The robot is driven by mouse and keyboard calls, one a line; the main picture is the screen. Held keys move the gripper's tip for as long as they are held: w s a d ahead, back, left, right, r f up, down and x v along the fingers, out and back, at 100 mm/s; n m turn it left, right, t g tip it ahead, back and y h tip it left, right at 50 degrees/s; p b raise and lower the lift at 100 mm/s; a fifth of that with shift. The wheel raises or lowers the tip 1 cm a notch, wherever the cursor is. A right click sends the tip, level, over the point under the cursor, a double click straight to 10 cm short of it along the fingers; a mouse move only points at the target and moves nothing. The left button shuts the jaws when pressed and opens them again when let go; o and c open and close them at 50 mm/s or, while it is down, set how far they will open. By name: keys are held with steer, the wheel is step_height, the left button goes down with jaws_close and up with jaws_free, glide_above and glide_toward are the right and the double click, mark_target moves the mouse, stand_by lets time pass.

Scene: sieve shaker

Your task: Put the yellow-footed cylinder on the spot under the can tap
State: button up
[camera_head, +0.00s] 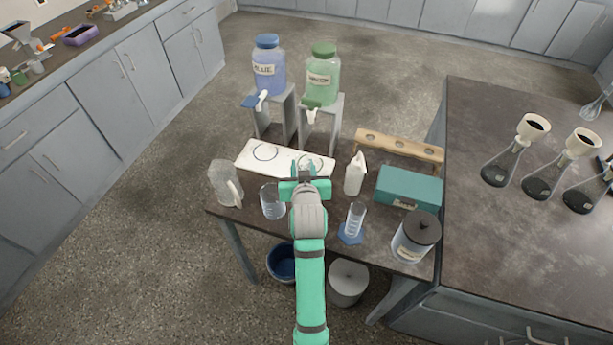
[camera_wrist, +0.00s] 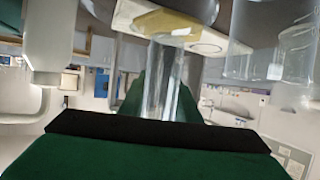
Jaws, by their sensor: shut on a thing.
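My gripper (camera_head: 304,182) is shut on a clear cylinder (camera_wrist: 165,78) with a yellow foot (camera_wrist: 166,24), best seen in the wrist view. In the head view my gripper hides most of this cylinder, and it is at the front edge of the white mat (camera_head: 244,163). I cannot tell whether the foot touches a surface. The mat has a ring (camera_head: 265,152) at left and a partly covered ring at right. A blue jar (camera_head: 268,72) and a green jar (camera_head: 322,80) stand behind, with a blue tap (camera_head: 262,99) and a green-and-white tap (camera_head: 312,110) above the mat.
A pitcher (camera_head: 224,183) and a beaker (camera_head: 271,202) stand left of my arm. A wash bottle (camera_head: 355,174), blue-footed cylinder (camera_head: 355,219), teal box (camera_head: 409,188) and lidded jar (camera_head: 414,240) stand right. A wooden rack (camera_head: 400,146) lies behind. Grey stands (camera_head: 333,124) hold the jars.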

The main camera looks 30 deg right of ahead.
steer(key=shift+a+f, duration=0.1)
steer(key=shift+f, duration=0.4)
steer(key=f, duration=0.2)
steer(key=shift+s+d+f, duration=0.2)
steer(key=shift+s+f, duration=0.1)
steer(key=shift+f, duration=0.65)
steer(key=shift+f, duration=0.1)
steer(key=o, duration=1.2)
steer(key=shift+w, duration=0.1)
steer(key=shift+w+a, duration=0.15)
steer(key=shift+a, duration=0.15)
steer(key=v, duration=1.2)
